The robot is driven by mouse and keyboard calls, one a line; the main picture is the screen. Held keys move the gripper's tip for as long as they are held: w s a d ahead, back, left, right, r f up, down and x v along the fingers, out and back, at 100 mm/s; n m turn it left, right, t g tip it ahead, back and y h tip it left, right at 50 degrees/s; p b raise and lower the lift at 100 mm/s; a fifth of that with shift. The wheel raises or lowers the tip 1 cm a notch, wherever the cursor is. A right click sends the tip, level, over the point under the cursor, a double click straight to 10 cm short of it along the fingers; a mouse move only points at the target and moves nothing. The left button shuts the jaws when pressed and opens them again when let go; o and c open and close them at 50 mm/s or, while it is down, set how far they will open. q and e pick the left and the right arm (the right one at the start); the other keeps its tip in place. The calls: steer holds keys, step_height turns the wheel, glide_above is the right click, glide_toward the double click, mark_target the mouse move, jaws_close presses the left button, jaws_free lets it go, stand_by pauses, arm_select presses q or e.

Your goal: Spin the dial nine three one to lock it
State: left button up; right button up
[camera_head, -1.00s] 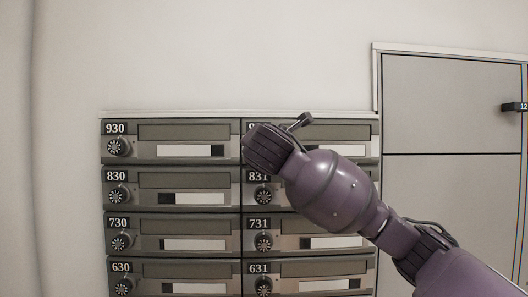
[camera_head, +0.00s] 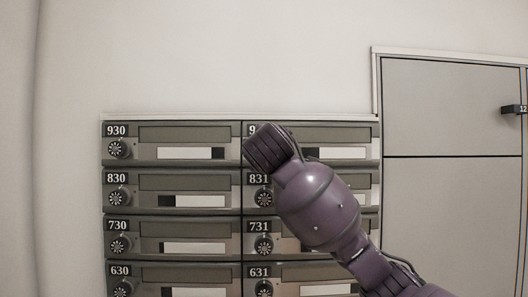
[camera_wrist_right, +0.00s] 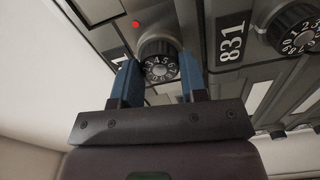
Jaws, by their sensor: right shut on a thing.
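The upper right mailbox (camera_head: 345,131) in the head view shows only a "9" of its number; the rest, and its dial, are hidden behind my right gripper (camera_head: 268,150). In the right wrist view the black dial (camera_wrist_right: 159,58) with white numerals sits between the two blue fingers of my right gripper (camera_wrist_right: 158,78), which is shut on it. A small red light (camera_wrist_right: 136,24) glows beside the dial. The exact number at the dial's mark is too small to tell. My left gripper is in neither view.
Mailbox 831 (camera_head: 258,178) is just below, and its dial (camera_wrist_right: 294,30) shows to the right in the right wrist view. Mailbox 930 (camera_head: 116,130) is at the left. A large grey locker door (camera_head: 450,105) stands at the right. Bare wall lies above.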

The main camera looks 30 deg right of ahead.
steer(key=shift+m, duration=7.9)
steer(key=o, duration=0.9)
steer(key=shift+s, duration=0.15)
